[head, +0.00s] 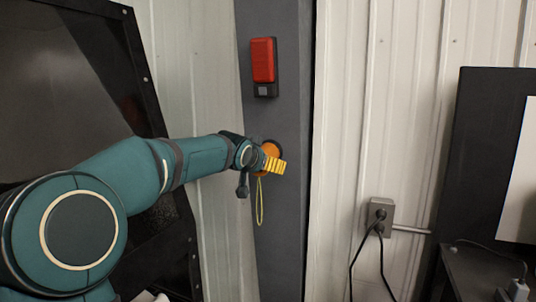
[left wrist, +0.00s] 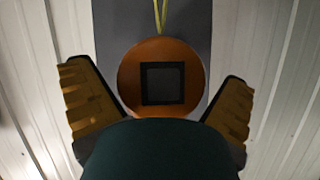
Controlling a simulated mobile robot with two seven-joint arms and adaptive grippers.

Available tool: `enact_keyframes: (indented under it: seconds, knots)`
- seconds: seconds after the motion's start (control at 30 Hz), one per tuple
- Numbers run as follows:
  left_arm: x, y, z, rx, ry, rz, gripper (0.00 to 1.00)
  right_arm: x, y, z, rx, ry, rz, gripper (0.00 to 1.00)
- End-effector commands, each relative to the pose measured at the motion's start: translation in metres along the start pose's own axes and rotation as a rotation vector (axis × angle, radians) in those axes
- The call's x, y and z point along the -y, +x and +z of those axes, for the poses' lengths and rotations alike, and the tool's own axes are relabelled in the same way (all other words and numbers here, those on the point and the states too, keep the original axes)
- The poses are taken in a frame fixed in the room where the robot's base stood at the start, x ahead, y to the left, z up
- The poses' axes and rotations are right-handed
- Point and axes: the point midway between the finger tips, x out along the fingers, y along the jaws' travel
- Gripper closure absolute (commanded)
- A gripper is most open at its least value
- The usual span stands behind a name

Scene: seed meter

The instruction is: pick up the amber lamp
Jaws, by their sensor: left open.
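The amber lamp (head: 271,148) is a round orange disc on the grey pillar, mostly hidden by my left gripper in the head view. In the left wrist view the lamp (left wrist: 160,52) faces the camera and shows a dark square at its centre. A thin yellow-green cord loop (head: 259,204) hangs below it in the head view. My left gripper (head: 274,165) is at the lamp. In the left wrist view its yellow fingers (left wrist: 157,78) are spread, one on each side of the lamp, with gaps showing. My right gripper is not in view.
A red device (head: 263,61) in a dark holder is fixed to the grey pillar (head: 280,245) above the lamp. A wall socket (head: 380,211) with black cables is to the right. A dark panel (head: 75,75) stands at left, another (head: 480,150) at right.

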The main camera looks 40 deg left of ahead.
Motion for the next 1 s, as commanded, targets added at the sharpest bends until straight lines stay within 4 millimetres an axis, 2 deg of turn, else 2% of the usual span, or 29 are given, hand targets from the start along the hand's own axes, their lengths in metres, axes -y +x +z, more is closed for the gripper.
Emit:
enact_keyframes:
  seconds: [0.27,0.37,0.43,0.47,0.5,0.6,1.0]
  knots:
    - [0.0001,0.0037,-0.0002,-0.001,0.0,0.0,0.0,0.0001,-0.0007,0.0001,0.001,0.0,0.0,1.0]
    - [0.0,0.0037,-0.0002,-0.001,0.0,0.0,0.32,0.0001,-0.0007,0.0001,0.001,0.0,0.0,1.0]
    - [0.0,0.0036,-0.0002,-0.001,0.0,0.0,0.56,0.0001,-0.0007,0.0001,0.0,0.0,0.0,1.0]
    - [0.0,0.0036,-0.0001,-0.001,0.0,0.0,0.64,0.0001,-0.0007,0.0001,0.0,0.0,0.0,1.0]
    - [-0.0001,0.0036,-0.0001,-0.001,0.0,0.0,0.67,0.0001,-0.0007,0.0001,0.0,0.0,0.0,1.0]
    - [-0.0001,0.0036,0.0,0.0,0.0,0.001,0.71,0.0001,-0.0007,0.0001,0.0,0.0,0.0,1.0]
    - [0.0001,0.001,-0.0013,-0.001,0.0,0.0,0.71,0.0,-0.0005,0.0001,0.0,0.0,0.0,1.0]
